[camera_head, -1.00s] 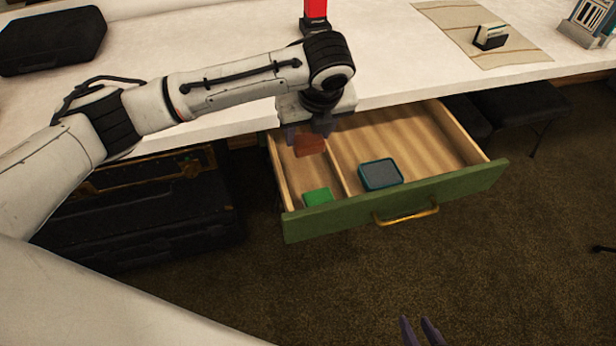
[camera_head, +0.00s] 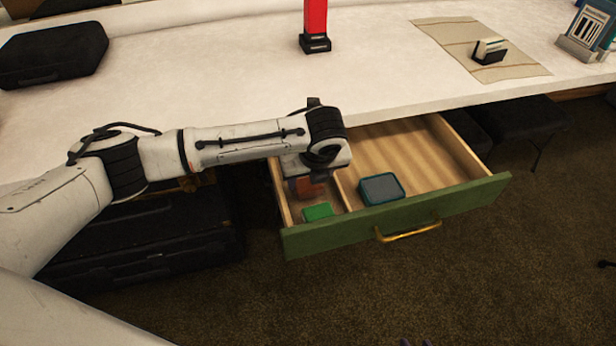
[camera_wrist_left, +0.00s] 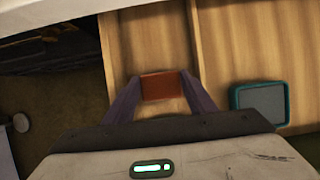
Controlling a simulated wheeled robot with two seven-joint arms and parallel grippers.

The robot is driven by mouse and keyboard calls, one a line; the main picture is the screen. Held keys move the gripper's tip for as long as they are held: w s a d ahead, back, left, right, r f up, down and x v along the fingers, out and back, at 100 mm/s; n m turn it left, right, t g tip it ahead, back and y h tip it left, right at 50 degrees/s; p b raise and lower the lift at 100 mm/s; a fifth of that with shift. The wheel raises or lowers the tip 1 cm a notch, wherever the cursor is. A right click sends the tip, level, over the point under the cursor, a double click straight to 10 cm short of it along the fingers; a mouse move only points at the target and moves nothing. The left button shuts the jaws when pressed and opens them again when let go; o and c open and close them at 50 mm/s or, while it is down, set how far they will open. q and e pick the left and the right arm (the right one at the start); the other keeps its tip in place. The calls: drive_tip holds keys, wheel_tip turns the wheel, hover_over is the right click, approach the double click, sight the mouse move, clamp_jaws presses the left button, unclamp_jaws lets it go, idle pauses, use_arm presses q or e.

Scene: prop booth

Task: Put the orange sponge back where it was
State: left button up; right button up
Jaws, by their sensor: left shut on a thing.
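The orange sponge (camera_head: 309,189) is a small reddish-orange block, also seen in the left wrist view (camera_wrist_left: 162,87). My left gripper (camera_head: 305,186) is shut on it, with a finger on each side in the wrist view. It holds the sponge inside or just over the narrow left compartment of the open drawer (camera_head: 390,222), behind a green block (camera_head: 318,211). Whether the sponge touches the drawer floor I cannot tell. Only the tips of my right gripper (camera_head: 416,343) show at the bottom edge of the head view.
A teal-rimmed grey block (camera_head: 381,188) lies in the wider right compartment, beside the divider. The tabletop (camera_head: 200,60) overhangs the drawer's back. A red post (camera_head: 315,18) stands on it. Dark cases (camera_head: 140,235) lie on the floor left of the drawer.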

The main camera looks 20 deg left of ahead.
use_arm(q)
drive_tip(key=o, duration=0.8)
drive_tip(key=shift+p+v, duration=1.05)
drive_tip(key=shift+v, duration=5)
